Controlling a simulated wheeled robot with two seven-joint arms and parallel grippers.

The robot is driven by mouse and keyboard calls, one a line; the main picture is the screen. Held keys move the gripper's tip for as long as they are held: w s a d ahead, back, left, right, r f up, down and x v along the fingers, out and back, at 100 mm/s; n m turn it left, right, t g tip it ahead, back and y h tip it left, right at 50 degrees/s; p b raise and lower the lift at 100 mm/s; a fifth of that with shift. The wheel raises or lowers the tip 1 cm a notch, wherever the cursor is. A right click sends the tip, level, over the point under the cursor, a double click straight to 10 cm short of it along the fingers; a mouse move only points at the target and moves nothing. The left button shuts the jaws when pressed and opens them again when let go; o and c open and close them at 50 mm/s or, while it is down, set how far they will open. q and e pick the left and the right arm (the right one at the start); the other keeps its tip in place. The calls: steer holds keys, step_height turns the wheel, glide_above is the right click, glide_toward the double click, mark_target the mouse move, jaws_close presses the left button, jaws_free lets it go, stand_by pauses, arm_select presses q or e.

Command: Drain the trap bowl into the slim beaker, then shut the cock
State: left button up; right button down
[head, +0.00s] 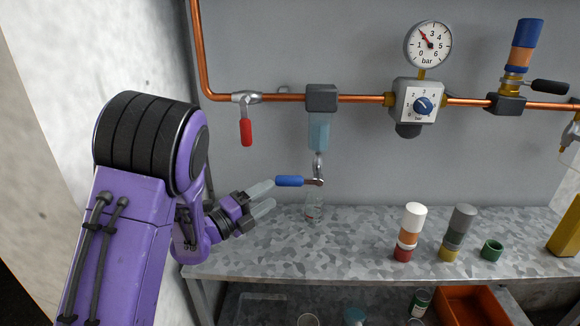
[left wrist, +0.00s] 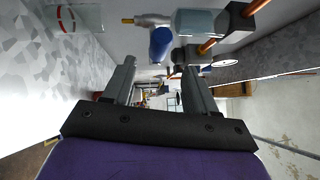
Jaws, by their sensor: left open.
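The trap bowl (head: 320,132) hangs under a dark block on the copper pipe and holds pale blue liquid. Below it is the drain cock, whose blue handle (head: 289,181) points left, crosswise to the outlet. The slim clear beaker (head: 314,209) stands on the bench beneath the outlet; I cannot tell whether it holds liquid. My left gripper (head: 273,194) is open, its fingertips just left of the handle's end, apparently not touching it. In the left wrist view, the blue handle (left wrist: 160,44) shows beyond the open fingers, with the bowl (left wrist: 198,22) and beaker (left wrist: 75,17) nearby. My right gripper is out of view.
A red-handled valve (head: 246,130), a regulator (head: 417,103) with a gauge (head: 428,45) and another valve sit along the pipe. Small stacked containers (head: 408,232) and a green cup (head: 492,250) stand on the bench's right. The bench (head: 250,245) is clear near the beaker.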

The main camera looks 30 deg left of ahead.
mark_target(292, 178)
arm_select(q)
steer(key=shift+w+a+r, duration=0.2)
steer(key=shift+w+r, duration=0.15)
steer(key=shift+w, duration=0.05)
steer(key=p+x, duration=0.3)
steer(key=x, duration=0.5)
steer(key=shift+w+d+f, duration=0.1)
steer(key=shift+w+d, duration=0.05)
steer(key=shift+w, duration=0.2)
steer(key=shift+w+d, duration=0.15)
steer(key=shift+w, duration=0.4)
jaws_close()
